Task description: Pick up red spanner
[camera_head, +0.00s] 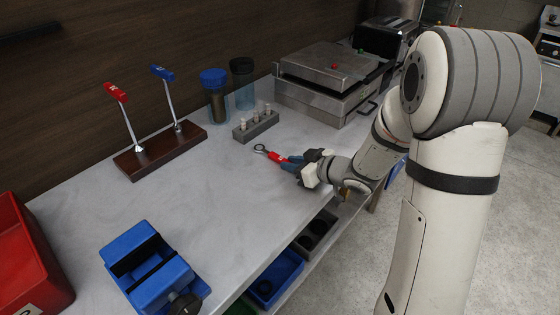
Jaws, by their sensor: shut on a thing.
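The red spanner (277,156) has a red handle and a dark ring end that points left, toward the back of the grey counter (215,190). My gripper (290,162) comes from the right and is shut on the spanner at the near end of its red handle. The fingers hide part of the handle. I cannot tell whether the spanner touches the counter or is held just above it.
Behind stand a grey block with white-topped pegs (255,123), two lidded containers (216,95) and a metal appliance (325,80). A wooden base with levers (160,150) is at left. A blue vice (150,270) and red bin (30,260) are in front. The middle counter is clear.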

